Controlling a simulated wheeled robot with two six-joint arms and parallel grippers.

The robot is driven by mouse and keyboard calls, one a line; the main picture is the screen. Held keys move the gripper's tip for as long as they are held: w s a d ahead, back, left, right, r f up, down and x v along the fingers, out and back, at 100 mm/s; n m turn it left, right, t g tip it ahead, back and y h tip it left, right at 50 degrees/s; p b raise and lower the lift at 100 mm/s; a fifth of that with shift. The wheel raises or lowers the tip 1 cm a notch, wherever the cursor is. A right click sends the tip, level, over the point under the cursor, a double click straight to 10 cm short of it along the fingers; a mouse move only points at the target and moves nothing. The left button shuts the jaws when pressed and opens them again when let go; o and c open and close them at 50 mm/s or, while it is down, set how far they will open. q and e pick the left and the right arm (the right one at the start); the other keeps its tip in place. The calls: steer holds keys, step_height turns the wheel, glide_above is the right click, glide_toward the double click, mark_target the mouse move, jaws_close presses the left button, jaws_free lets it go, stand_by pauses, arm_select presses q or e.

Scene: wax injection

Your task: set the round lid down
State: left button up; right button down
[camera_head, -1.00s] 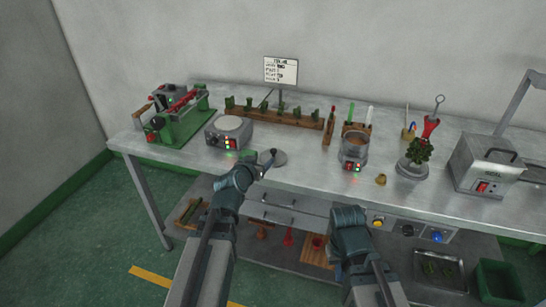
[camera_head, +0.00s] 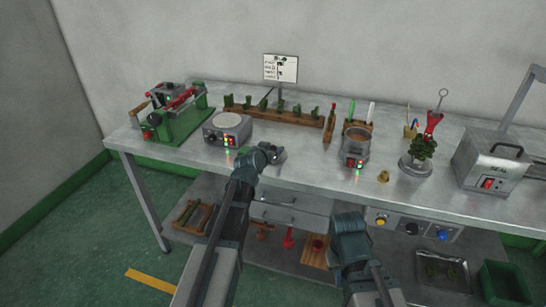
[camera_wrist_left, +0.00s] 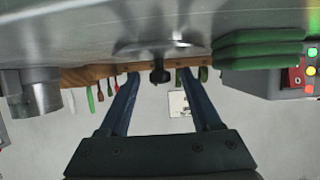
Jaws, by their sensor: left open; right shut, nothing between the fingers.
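The round lid (camera_wrist_left: 155,45) is a grey disc with a dark knob (camera_wrist_left: 160,74), lying on the bench top in the left wrist view. In the head view my left gripper (camera_head: 270,153) is over the lid's spot and hides most of it. Its two fingers are open, one on each side of the knob in the left wrist view; no contact shows. My right gripper (camera_head: 349,222) is low in front of the bench, shut and empty, its fingertips hard to see. The open metal pot (camera_head: 355,144) holds brown contents and stands to the right of the lid.
A round-topped heater (camera_head: 227,127) with lights stands left of the lid. A wooden rack (camera_head: 285,115) with green pieces is behind. A small brass piece (camera_head: 383,176), a potted green tree (camera_head: 420,152) and a metal box (camera_head: 490,162) stand to the right. The front bench edge is clear.

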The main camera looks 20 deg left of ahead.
arm_select(q)
steer(key=shift+x, duration=0.85)
steer(key=shift+s, duration=0.15)
steer(key=shift+c, duration=0.3)
jaws_close()
steer(key=shift+r, duration=0.1)
